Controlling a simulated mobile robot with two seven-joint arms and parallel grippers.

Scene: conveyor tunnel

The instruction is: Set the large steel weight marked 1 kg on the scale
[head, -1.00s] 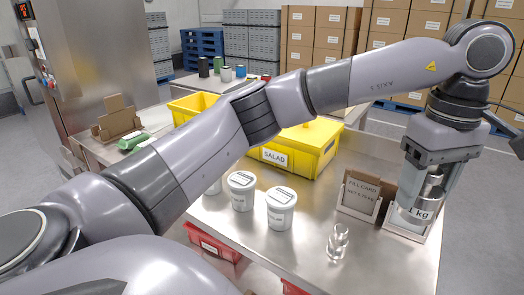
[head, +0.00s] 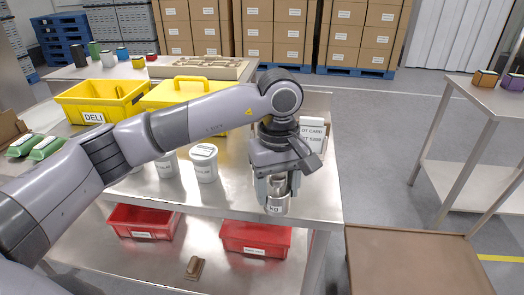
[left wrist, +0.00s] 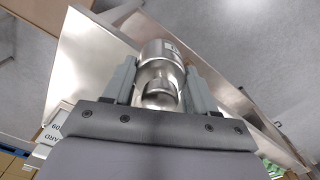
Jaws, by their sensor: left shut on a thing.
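The large steel weight (head: 277,204) is in my left gripper (head: 275,188), upright, with part of its marking, "KG", facing me. The fingers are shut on it from both sides, near the front right edge of the steel bench. In the left wrist view the weight (left wrist: 158,52) sits between the two fingers (left wrist: 160,75), with its round knob toward the palm. I cannot make out the scale in these frames. My right gripper is not in view.
The fill card holder (head: 313,132) stands just behind the gripper. White tubs (head: 204,163) and yellow crates (head: 103,101) are farther left. Red bins (head: 255,238) sit on the shelf below. Floor separates the bench from a side table (head: 492,98) at right.

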